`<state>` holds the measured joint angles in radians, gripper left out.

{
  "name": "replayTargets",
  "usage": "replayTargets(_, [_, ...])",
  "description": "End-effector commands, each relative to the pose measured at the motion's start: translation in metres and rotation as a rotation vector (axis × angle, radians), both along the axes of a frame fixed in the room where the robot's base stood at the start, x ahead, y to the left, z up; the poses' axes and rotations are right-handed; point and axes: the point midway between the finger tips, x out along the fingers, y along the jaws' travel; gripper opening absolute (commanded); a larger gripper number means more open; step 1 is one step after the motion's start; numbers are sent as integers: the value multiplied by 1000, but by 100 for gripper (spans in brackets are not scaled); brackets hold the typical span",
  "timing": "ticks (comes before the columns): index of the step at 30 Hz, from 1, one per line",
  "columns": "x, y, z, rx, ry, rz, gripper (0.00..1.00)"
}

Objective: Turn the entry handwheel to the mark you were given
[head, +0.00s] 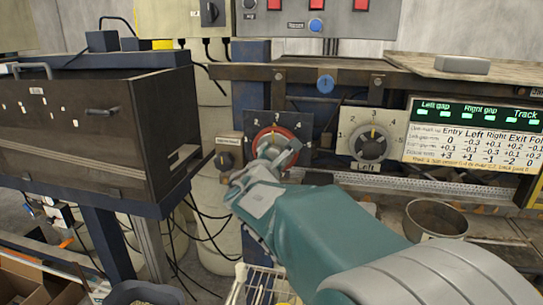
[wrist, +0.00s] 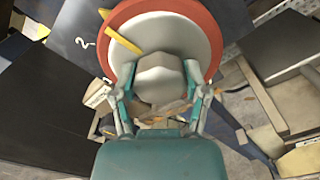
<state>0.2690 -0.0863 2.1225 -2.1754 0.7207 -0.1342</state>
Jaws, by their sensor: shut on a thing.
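The entry handwheel (head: 272,137) has a red rim and a pale face, on a dark plate with numbers around it. In the wrist view the handwheel (wrist: 205,50) fills the upper middle, with a yellow pointer (wrist: 126,42) on its face and the numeral 2 on the plate to its left. My gripper (wrist: 160,90) has its fingers on either side of the grey hub knob (wrist: 160,72) and is shut on it. In the head view my gripper (head: 272,160) covers the lower part of the wheel. The pointer's exact reading is unclear.
A grey left-gap dial (head: 370,145) on a white plate sits to the right. A green display (head: 470,115) with a table of numbers is beyond it. A small black knob (head: 225,160) is close at left. A dark cabinet (head: 80,120) stands further left. A round pan (head: 436,218) is below right.

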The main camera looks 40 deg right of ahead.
Motion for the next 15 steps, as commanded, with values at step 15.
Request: replayTargets(15, [1, 0, 0, 64, -72, 2, 11])
